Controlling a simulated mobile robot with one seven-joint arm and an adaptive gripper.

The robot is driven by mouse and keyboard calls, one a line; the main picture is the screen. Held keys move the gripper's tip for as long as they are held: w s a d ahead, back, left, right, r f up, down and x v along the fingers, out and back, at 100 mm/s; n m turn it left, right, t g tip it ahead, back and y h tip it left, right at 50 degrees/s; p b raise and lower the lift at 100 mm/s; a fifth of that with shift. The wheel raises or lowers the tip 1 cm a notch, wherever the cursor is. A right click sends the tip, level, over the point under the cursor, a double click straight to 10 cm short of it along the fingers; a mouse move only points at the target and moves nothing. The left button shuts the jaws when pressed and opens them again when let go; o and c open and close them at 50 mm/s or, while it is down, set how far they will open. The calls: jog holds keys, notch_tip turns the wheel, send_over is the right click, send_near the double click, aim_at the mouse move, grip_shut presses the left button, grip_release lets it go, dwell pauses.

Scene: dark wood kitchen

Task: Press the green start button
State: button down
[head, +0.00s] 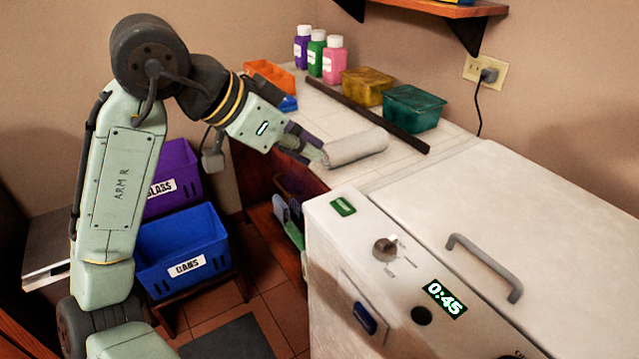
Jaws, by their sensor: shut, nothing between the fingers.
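The white machine (340,250) stands at the front right. On its panel a dark green round button (421,315) sits just below left of a lit display (445,298) reading 0:45. A green rectangular plate (343,207) with small unreadable marking is near the panel's back corner. I cannot tell from the markings which one is the start button. My gripper (320,157) is shut and empty, beyond the machine's back left corner. Its tips are beside a grey-white roll (355,147) on the counter; whether they touch is unclear. It is well away from the round button.
The panel also has a knob (385,249) and a blue part (365,318). A grey handle (487,265) rises from the lid. Bottles (317,53), a yellow bin (367,86), a teal bin (413,107) and a dark bar (368,115) are on the counter. A blue crate (184,247) stands lower left.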

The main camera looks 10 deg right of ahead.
jog(key=shift+s+f, duration=0.1)
jog(key=shift+s, duration=0.05)
jog(key=p, duration=0.2)
send_over(341, 209)
notch_tip(341, 209, down, 7)
jog(key=shift+d+f, duration=0.1)
jog(key=shift+d, duration=0.05)
jog(key=f, duration=0.3)
jog(key=shift+a+f+p, duration=0.15)
jog(key=shift+a+p, duration=0.05)
jog(key=shift+p, duration=0.1)
jog(key=shift+f, duration=0.3)
